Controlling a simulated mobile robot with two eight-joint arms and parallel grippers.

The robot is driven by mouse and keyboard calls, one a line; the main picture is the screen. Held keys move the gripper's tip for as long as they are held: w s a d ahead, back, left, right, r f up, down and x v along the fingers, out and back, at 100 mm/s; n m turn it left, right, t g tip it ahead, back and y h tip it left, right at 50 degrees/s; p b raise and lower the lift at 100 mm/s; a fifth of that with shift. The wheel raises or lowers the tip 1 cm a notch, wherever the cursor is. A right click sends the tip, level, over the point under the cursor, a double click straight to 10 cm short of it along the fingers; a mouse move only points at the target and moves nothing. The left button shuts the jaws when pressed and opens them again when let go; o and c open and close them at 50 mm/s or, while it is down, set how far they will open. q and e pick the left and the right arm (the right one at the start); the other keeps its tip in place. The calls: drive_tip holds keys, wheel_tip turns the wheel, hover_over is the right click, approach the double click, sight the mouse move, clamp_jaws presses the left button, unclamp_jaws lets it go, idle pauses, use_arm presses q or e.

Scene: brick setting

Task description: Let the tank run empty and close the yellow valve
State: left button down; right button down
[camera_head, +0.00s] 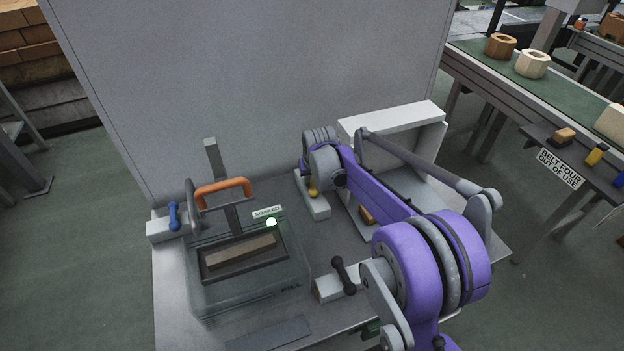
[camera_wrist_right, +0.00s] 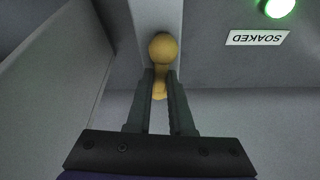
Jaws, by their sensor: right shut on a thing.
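The yellow valve (camera_head: 313,190) stands on a pale block to the right of the tank in the head view. In the right wrist view, my right gripper (camera_wrist_right: 163,82) is shut on the yellow valve's handle (camera_wrist_right: 163,48), whose round knob shows beyond the fingertips. My right arm hides part of the valve in the head view. The clear-walled tank (camera_head: 204,292) carries a "FILL" mark and has a dark tray with a long brick (camera_head: 240,256) inside. I cannot make out the water level. My left gripper is not in view.
A green lamp (camera_head: 271,222) is lit by the "SOAKED" label (camera_head: 268,212). A blue valve (camera_head: 174,215) is left of the tank, a black-handled valve (camera_head: 344,275) right of it. An orange handle (camera_head: 223,189) rises behind the tray. A white open box (camera_head: 395,116) stands behind my right arm.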

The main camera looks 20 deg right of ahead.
drive_tip(key=c, duration=0.8)
unclamp_jaws()
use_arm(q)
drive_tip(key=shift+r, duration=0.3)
use_arm(e)
drive_tip(key=d+v, duration=0.1)
drive_tip(key=v, duration=0.9)
drive_tip(key=shift+s+a+r, duration=0.2)
drive_tip(key=shift+a+r, duration=0.2)
drive_tip(key=shift+a, duration=0.1)
